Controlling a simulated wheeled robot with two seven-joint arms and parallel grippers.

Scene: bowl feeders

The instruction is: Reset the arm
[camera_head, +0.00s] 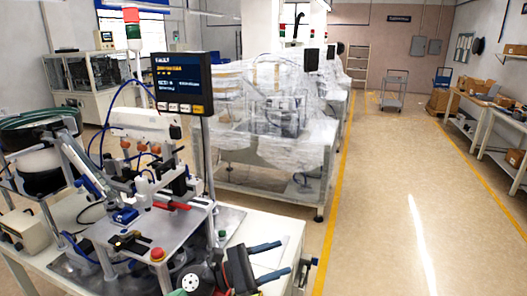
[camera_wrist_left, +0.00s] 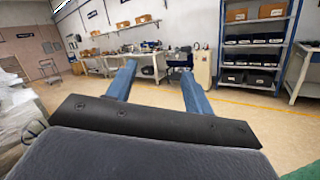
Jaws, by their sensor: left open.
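My left gripper (camera_head: 269,260) is at the bottom of the head view, by the right end of the white machine table (camera_head: 65,217). Its two blue fingers point right and stand apart with nothing between them. In the left wrist view the same gripper (camera_wrist_left: 158,85) shows its fingers spread, with open floor and distant benches beyond. The bowl feeder station (camera_head: 150,215) stands on the table to the left of the gripper. My right gripper is in neither view.
A display panel (camera_head: 181,84) on a post rises behind the station. Plastic-wrapped machines (camera_head: 270,110) stand behind it. The aisle floor (camera_head: 385,200) to the right is clear. Benches with boxes (camera_head: 490,105) line the right wall. Shelves with bins (camera_wrist_left: 253,45) show in the wrist view.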

